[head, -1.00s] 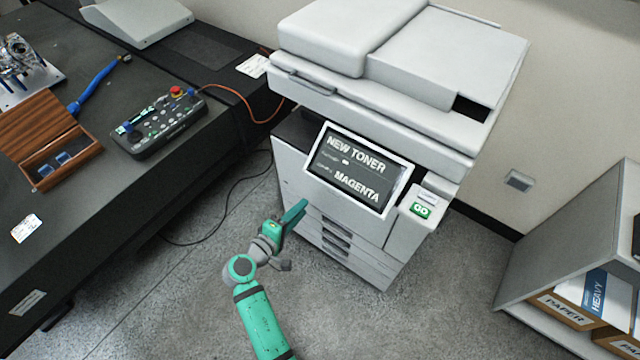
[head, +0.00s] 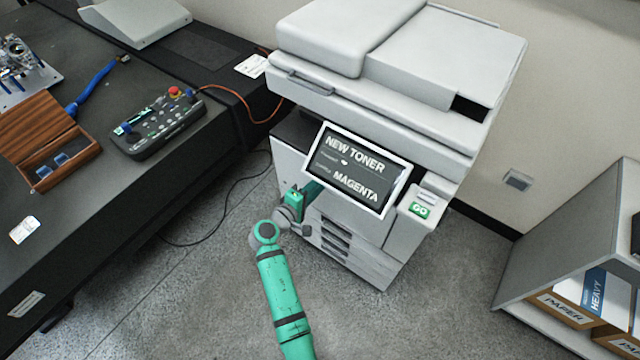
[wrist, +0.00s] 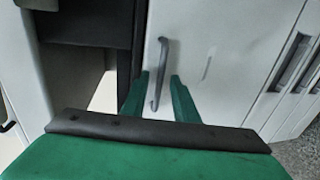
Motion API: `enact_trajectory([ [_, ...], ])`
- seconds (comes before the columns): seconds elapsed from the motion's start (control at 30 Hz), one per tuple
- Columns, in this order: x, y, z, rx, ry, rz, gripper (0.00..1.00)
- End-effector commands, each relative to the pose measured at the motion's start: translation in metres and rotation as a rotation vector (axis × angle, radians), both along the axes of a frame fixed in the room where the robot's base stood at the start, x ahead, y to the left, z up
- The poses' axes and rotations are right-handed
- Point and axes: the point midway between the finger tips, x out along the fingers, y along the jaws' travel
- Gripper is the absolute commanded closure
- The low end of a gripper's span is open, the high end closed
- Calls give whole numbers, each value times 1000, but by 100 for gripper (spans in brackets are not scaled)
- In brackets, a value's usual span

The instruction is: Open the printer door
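The white printer (head: 375,235) stands in the middle of the head view. Its front door (head: 287,168) is a pale panel under the tilted screen and looks shut. In the wrist view the door (wrist: 205,55) carries a grey bar handle (wrist: 161,60). My gripper (wrist: 159,75) is open, with its two green fingers pointing at the door, one on each side of the handle's lower part. I cannot tell whether they touch it. In the head view my gripper (head: 312,189) is at the door front, its tips partly hidden by the screen.
The tilted screen (head: 358,170) reads "NEW TONER MAGENTA" and overhangs my gripper. Paper drawers (head: 335,243) lie below. A dark bench (head: 110,215) with a control box (head: 158,125) is on the left, a shelf (head: 570,235) on the right. The floor in front is clear.

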Motion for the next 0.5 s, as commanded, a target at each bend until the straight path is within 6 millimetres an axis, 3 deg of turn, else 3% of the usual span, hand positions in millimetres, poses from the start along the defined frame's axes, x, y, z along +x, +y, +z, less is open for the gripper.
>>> enact_trajectory([
  [0.33,3,-4,-1,0,0,-2,73],
  [0.43,3,-4,-1,0,0,-2,97],
  [0.5,3,-4,-1,0,0,-2,100],
])
